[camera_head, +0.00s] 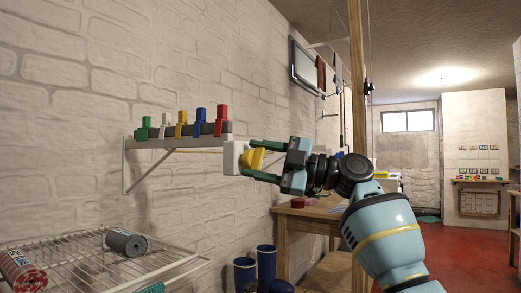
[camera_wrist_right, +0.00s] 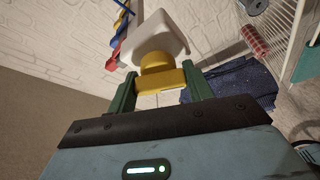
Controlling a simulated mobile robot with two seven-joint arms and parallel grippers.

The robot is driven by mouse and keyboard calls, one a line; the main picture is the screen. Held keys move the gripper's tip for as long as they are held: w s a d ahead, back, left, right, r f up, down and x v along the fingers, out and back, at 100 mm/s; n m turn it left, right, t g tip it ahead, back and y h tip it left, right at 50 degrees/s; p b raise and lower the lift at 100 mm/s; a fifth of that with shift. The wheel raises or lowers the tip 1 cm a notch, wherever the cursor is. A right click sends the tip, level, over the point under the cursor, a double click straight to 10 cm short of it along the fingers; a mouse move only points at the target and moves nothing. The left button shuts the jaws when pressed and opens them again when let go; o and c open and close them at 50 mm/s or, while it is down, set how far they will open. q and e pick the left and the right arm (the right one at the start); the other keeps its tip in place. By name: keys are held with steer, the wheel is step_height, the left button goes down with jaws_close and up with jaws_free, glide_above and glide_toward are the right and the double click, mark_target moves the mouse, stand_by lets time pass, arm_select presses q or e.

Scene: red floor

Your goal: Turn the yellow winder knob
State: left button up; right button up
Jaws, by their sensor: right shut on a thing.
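The yellow winder knob (camera_head: 252,158) sticks out from a white block (camera_head: 233,157) at the middle of the head view. In the right wrist view the yellow knob (camera_wrist_right: 160,76) stands between the green fingers, with the white block (camera_wrist_right: 154,38) behind it. My right gripper (camera_head: 257,160) reaches in from the right, its green fingers shut on the knob from two sides. It also shows in the right wrist view (camera_wrist_right: 160,85). My left gripper is not in view.
A wall shelf with white, green, yellow, blue and red clips (camera_head: 201,115) is left of the knob. Blue cylinders (camera_head: 266,262) and a wooden table (camera_head: 310,212) are below. A wooden post (camera_head: 357,80) rises behind my right arm.

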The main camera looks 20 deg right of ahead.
steer(key=shift+r+n+g+p, duration=0.25)
steer(key=shift+n+p, duration=0.25)
steer(key=shift+n, duration=0.3)
steer(key=shift+f+n+g+h+p, duration=0.2)
steer(key=shift+n+g+h+p, duration=0.2)
steer(key=shift+n+p, duration=0.4)
steer(key=o, duration=1)
steer(key=shift+v, duration=3.95)
